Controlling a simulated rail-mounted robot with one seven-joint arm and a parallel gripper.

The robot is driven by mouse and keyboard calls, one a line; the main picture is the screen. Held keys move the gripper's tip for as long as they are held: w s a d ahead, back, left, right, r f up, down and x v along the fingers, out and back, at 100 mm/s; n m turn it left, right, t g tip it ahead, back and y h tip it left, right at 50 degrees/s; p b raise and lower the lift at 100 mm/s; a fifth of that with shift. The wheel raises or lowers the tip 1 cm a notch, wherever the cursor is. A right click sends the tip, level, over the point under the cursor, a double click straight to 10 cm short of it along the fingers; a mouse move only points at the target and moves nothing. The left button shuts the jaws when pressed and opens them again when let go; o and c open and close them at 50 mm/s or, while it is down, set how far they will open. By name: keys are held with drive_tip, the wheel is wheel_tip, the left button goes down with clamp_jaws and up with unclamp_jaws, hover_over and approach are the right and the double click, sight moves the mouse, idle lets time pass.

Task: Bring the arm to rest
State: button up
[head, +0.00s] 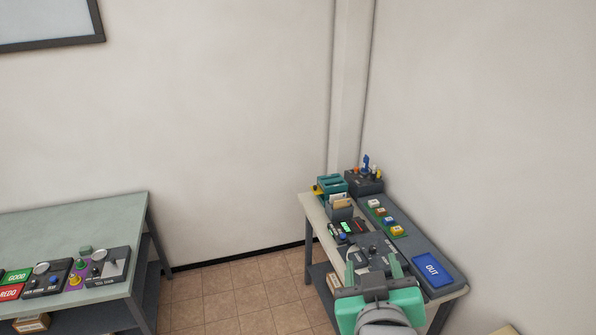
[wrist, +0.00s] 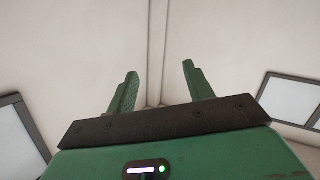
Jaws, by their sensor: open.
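My gripper (head: 372,270) shows in the head view at the lower right, in front of or over the near part of the right-hand desk; its exact height above the desk I cannot tell. In the wrist view my gripper (wrist: 158,85) has its two green fingers wide apart with nothing between them.
The right desk (head: 315,212) holds a teal box (head: 331,184), a dark pen holder (head: 364,183), several coloured blocks and a blue OUT tray (head: 432,269). A left table (head: 75,222) carries devices and GOOD and REDO signs. Tiled floor (head: 235,300) lies clear between them.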

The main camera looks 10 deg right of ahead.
drive_tip(key=s+a+r+t+y, duration=0.1)
drive_tip(key=s+a+r+t, duration=0.2)
drive_tip(key=a+r, duration=0.3)
drive_tip(key=s+a+r+t+y+p, duration=0.1)
drive_tip(key=s+a+r, duration=0.5)
drive_tip(key=r, duration=0.6)
drive_tip(key=s+a+r+t+y, duration=0.3)
drive_tip(key=a+r+t, duration=0.3)
drive_tip(key=r, duration=0.3)
drive_tip(key=shift+s+a+p, duration=0.25)
drive_tip(key=shift+s+p, duration=0.05)
drive_tip(key=shift+s, duration=0.35)
